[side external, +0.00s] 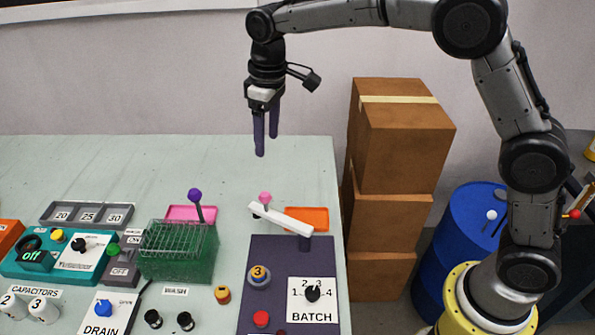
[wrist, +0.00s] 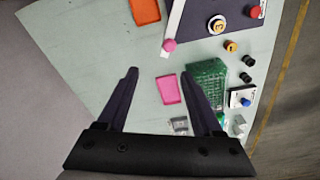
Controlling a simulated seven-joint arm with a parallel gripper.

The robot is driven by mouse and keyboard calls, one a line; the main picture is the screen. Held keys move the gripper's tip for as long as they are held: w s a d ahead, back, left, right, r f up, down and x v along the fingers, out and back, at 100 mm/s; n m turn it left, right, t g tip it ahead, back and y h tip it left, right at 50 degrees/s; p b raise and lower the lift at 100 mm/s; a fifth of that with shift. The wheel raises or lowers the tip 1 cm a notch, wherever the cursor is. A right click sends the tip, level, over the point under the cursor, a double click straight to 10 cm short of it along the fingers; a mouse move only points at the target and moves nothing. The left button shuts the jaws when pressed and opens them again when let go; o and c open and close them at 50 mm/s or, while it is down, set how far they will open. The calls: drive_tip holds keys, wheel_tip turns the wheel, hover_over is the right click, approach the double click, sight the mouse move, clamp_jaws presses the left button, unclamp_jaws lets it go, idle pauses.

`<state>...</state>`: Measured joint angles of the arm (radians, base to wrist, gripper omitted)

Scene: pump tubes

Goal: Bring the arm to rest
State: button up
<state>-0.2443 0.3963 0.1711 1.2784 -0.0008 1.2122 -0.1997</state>
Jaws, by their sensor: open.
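My gripper (side external: 266,136) hangs high above the back part of the pale green table (side external: 150,170), its two dark fingers pointing down. The fingers are apart with nothing between them. In the wrist view my gripper (wrist: 165,95) is also open and empty, with the table well below it. It touches nothing. The arm arches from its yellow base at the right over to the left.
A stack of cardboard boxes (side external: 395,150) and a blue barrel (side external: 465,240) stand right of the table. A green rack (side external: 178,255), pink tray (side external: 190,213), orange tray (side external: 307,219) and dark BATCH panel (side external: 265,260) are below. The table's back is clear.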

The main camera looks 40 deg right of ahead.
drive_tip(key=s+d+r+m+t, duration=0.1)
drive_tip(key=s+d+r+t, duration=0.1)
drive_tip(key=s+d+r, duration=0.5)
drive_tip(key=s+d+r+m+t, duration=0.1)
drive_tip(key=s+d+r, duration=0.1)
drive_tip(key=s+r, duration=0.55)
drive_tip(key=s+d+f+m, duration=0.1)
drive_tip(key=s+f, duration=0.4)
drive_tip(key=s, duration=0.4)
drive_tip(key=s+d+f+m+t, duration=0.1)
drive_tip(key=s+d+f+m, duration=0.1)
drive_tip(key=s+f, duration=0.4)
drive_tip(key=s, duration=0.2)
drive_tip(key=shift+s+f+t, duration=0.15)
drive_tip(key=shift+s+t, duration=0.15)
drive_tip(key=shift+s, duration=0.05)
